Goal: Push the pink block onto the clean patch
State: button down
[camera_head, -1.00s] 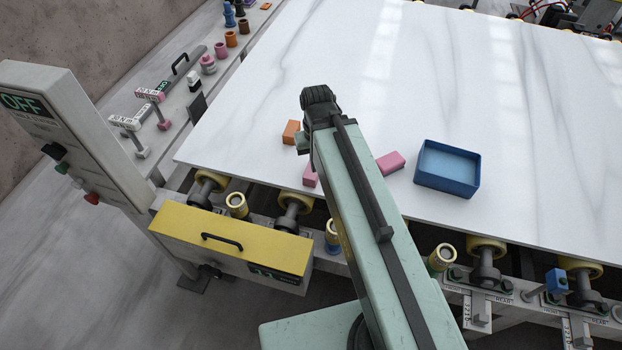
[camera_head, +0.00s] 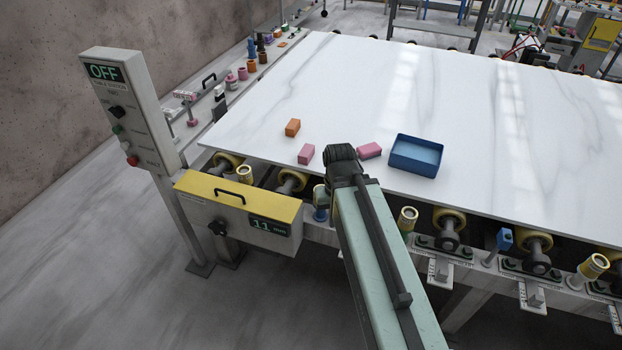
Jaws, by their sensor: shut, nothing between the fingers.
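Two pink blocks lie on the white veined stone slab (camera_head: 480,110) near its front edge. One pink block (camera_head: 306,154) is left of the end of my arm, and the other pink block (camera_head: 369,150) is just right of it. My gripper (camera_head: 343,158) is shut and empty at the dark end of my arm, seen from behind. Its fingertips are hidden, so I cannot tell whether it touches the slab or a block. I cannot make out a distinct clean patch. The slab shows grey veins and bright reflections.
An orange block (camera_head: 292,127) lies behind the left pink block. An open blue tray (camera_head: 416,157) stands right of the right pink block. A yellow-topped box (camera_head: 240,199) and a control post (camera_head: 130,110) stand at the left front. The slab behind the blocks is clear.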

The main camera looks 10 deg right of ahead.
aim_at(305, 157)
jog(key=u, duration=0.4)
jog(key=i, duration=0.7)
jog(key=u, duration=0.7)
jog(key=i, duration=0.65)
jog(key=u, duration=0.25)
jog(key=k, duration=0.7)
jog(key=u, duration=0.25)
jog(key=i, duration=0.7)
jog(key=z, duration=0.15)
